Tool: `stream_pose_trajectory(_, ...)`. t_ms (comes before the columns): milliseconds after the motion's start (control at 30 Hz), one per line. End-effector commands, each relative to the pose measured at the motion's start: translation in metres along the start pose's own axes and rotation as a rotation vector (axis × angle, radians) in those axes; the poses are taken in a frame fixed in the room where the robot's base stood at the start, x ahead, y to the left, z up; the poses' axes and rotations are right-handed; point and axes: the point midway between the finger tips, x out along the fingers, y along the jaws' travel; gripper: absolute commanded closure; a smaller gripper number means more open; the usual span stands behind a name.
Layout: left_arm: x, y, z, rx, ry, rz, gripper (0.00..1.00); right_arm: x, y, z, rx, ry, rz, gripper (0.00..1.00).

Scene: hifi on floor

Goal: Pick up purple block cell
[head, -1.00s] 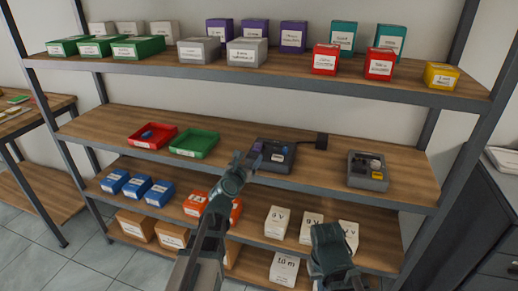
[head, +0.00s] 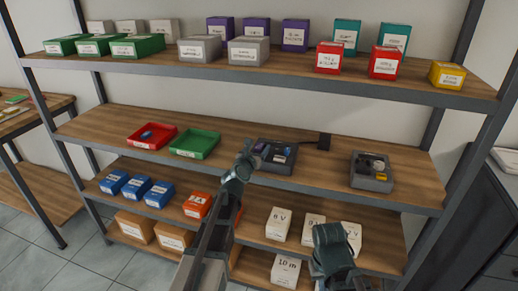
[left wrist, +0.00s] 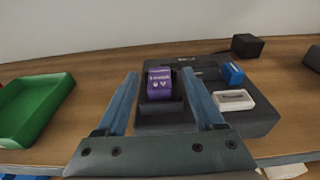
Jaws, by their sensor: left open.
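The purple block cell (left wrist: 160,84) stands in a slot of a dark grey charger dock (left wrist: 262,120) in the left wrist view. In the head view the purple cell (head: 260,147) sits at the left part of the dock (head: 290,166) on the middle shelf. My left gripper (head: 247,151) is open at the dock's left front. In the left wrist view its two fingers (left wrist: 160,74) point toward the cell, one on each side, with gaps between. My right arm's end (head: 333,248) is low at the right; its fingers cannot be made out.
A blue cell (left wrist: 232,73) and a white cell (left wrist: 234,99) sit right of the purple one. A green tray (head: 195,143) and a red tray (head: 152,136) are to the left. Another grey device (head: 371,172) is to the right. The upper shelf (head: 290,80) overhangs behind.

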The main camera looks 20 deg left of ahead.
Motion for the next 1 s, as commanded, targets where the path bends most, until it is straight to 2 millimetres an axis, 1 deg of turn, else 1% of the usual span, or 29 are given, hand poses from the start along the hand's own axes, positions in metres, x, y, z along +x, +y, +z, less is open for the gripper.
stream_pose_trajectory(33,0.000,0.000,0.000,0.000,0.000,0.000,0.30,0.000,0.000,0.000,0.000,0.000,0.000,1.00)
stream_pose_trajectory(67,0.000,0.000,0.000,0.000,0.000,0.000,0.34,0.000,0.000,0.000,0.000,0.000,0.000,1.00)
stream_pose_trajectory(100,0.000,0.000,0.000,0.000,0.000,0.000,0.41,0.000,0.000,0.000,0.000,0.000,0.000,1.00)
stream_pose_trajectory(167,-0.001,0.000,0.000,0.000,0.000,0.000,0.52,0.000,0.000,0.000,0.000,0.000,0.000,1.00)
stream_pose_trajectory(200,-0.001,0.000,0.000,0.000,0.000,0.000,0.59,0.000,0.000,0.000,0.000,0.000,0.000,1.00)
stream_pose_trajectory(433,-0.001,0.000,0.000,0.000,0.000,0.000,1.00,0.000,0.000,0.000,0.000,0.000,0.000,1.00)
stream_pose_trajectory(767,-0.001,0.001,0.001,0.000,0.000,0.001,1.00,-0.001,0.000,0.000,0.000,0.000,0.000,1.00)
stream_pose_trajectory(867,-0.001,0.001,0.005,0.000,0.000,0.000,1.00,-0.005,0.001,0.000,0.000,0.000,0.000,1.00)
stream_pose_trajectory(1000,-0.003,0.004,0.019,0.000,0.000,-0.001,1.00,-0.019,0.002,0.001,0.000,0.000,0.000,1.00)
